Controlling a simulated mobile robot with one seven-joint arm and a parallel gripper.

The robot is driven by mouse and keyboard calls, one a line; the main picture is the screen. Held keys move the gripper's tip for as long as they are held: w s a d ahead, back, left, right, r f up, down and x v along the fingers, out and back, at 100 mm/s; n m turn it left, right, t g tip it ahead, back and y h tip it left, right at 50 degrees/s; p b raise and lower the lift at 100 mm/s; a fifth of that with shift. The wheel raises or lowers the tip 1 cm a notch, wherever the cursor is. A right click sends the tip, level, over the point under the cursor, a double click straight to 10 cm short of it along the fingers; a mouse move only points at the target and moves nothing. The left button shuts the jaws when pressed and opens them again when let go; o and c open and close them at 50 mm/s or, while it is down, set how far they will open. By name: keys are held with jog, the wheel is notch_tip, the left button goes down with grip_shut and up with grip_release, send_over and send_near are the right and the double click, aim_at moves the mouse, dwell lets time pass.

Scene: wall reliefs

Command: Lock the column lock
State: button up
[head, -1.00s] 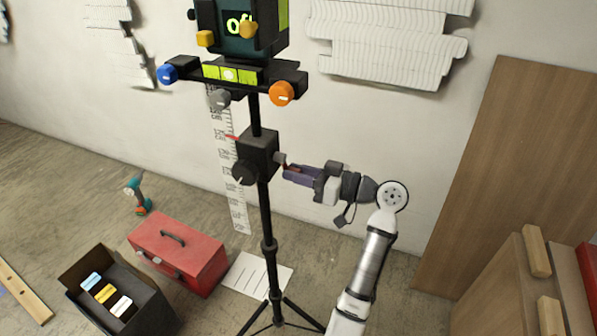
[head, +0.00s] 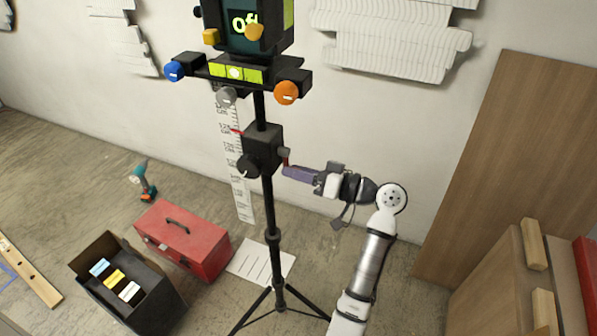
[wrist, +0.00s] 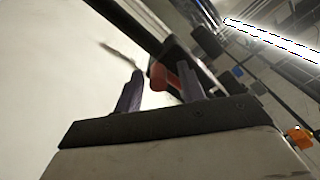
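The column lock (head: 284,153) is a small grey hub with a reddish lever on the right side of the black block (head: 262,146) on the tripod column. In the head view the lever hangs down from the hub, close to the tips of my gripper (head: 286,171). In the wrist view the red lever (wrist: 158,77) shows between and beyond the two purple fingers of my gripper (wrist: 160,85). The fingers stand apart, with the right one close to the lever. I cannot tell whether it touches. The far side of the block is hidden.
A level device (head: 246,28) showing "Of" tops the tripod, with orange (head: 286,92), blue (head: 174,70) and grey knobs below it. A black knob (head: 248,166) is on the block's front. A red toolbox (head: 183,239) and an open black box (head: 130,285) stand on the floor at left.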

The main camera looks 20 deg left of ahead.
jog(key=d+b, duration=0.3)
jog(key=d, duration=1)
jog(key=shift+s+d, duration=0.3)
jog(key=shift+d, duration=0.1)
jog(key=shift+f, duration=0.1)
